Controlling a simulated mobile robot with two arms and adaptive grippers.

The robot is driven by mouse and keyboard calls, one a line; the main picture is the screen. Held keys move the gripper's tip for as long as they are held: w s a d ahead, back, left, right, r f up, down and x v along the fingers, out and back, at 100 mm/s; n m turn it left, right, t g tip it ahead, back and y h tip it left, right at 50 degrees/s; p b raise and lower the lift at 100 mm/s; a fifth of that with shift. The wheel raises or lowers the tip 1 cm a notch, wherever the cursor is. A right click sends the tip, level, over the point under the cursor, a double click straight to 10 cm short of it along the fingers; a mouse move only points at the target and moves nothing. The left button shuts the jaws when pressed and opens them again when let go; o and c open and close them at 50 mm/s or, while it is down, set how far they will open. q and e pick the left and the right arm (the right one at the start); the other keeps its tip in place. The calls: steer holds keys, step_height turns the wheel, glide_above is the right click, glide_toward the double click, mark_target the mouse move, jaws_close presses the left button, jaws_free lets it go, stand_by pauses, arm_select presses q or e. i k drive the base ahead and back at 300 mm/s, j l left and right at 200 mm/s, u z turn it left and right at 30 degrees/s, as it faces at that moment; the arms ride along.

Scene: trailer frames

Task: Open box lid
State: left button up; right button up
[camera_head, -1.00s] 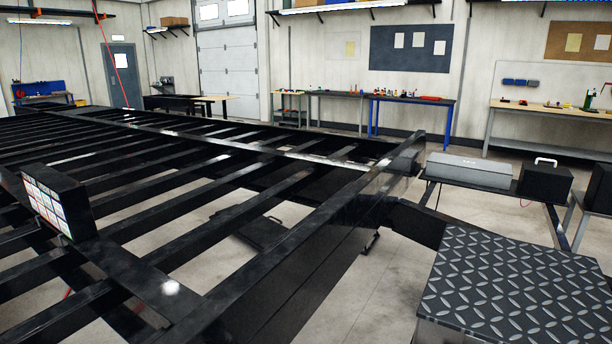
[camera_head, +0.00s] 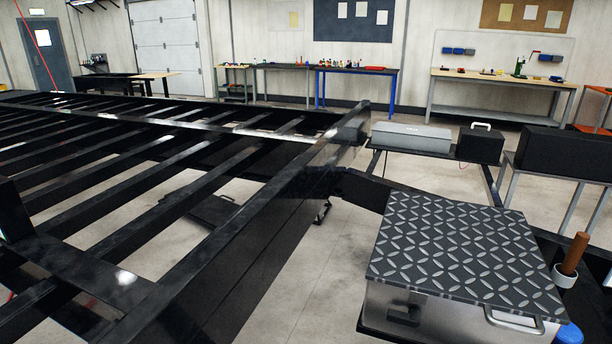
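A metal box (camera_head: 450,308) with a dark diamond-plate lid (camera_head: 455,248) stands at the lower right, on the front part of the trailer frame. The lid lies flat and closed on the box. A grey handle (camera_head: 515,320) shows on the box's front side, and a dark latch-like part (camera_head: 403,314) sits to its left. Neither of my grippers is in view.
The black trailer frame (camera_head: 240,225) with its crossbars fills the left and middle. A brown rod in a white holder (camera_head: 565,276) and a blue rounded thing (camera_head: 569,334) are right of the box. Behind stand a grey case (camera_head: 412,137) and black cases (camera_head: 480,145). Concrete floor shows between.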

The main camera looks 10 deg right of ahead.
mark_target(488, 258)
steer(key=z, duration=1.25)
